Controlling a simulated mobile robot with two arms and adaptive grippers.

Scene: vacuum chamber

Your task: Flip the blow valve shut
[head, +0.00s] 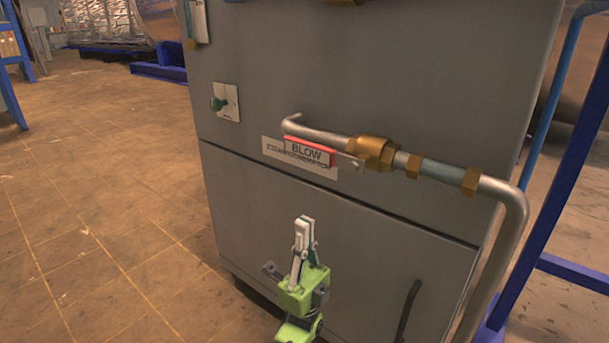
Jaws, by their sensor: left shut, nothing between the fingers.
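The blow valve (372,152) is a brass fitting on a steel pipe across the front of a grey cabinet. Its red lever (310,151), marked BLOW, reaches left from the brass body, roughly in line with the pipe. A label plate (275,149) on the cabinet is partly covered by the lever. My left gripper (304,222), green with pale fingers, is below the lever and apart from it. Its fingers point up and are closed together with nothing between them. My right gripper is not in view.
The grey cabinet (300,220) fills the middle. The steel pipe (512,215) bends down at the right, near a blue frame (560,190). Open tiled floor (100,220) lies to the left.

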